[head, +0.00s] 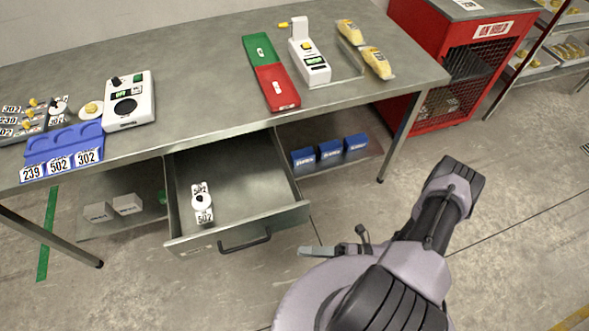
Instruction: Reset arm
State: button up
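My arm (430,225) is folded at the lower right, in front of the table and clear of it. Part of my gripper (325,249) shows at the arm's left side, over the floor just right of the open drawer's front. I see nothing held in it, but most of it is hidden by the arm, so its opening is unclear. The drawer (245,170) under the table is pulled out. A white piece with a black knob (202,201) and 502 labels lies inside it.
A red cage cabinet (462,70) stands at right. Blue boxes (329,151) sit on the lower shelf. Floor at right is clear.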

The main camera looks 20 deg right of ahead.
jog(key=w+d+r+n+g+h, duration=0.1)
jog(key=w+r+n+g+h, duration=0.3)
jog(key=r+n, duration=0.65)
jog(key=w+d+r+n+g+h, duration=0.15)
jog(key=r+n+g+h, duration=0.35)
jog(key=r+n, duration=0.5)
jog(key=s+a+r+n+t+h, duration=0.3)
jog(key=r+n, duration=0.4)
jog(key=r, duration=0.3)
jog(key=s+a+r+n+t+h, duration=0.2)
jog(key=a+r+n+t+h, duration=0.1)
jog(key=r+n, duration=0.4)
notch_tip(320, 180, up, 4)
jog(key=shift+s+a+f+t, duration=0.1)
jog(key=shift+s+a+t, duration=0.3)
jog(key=shift+a+t, duration=0.2)
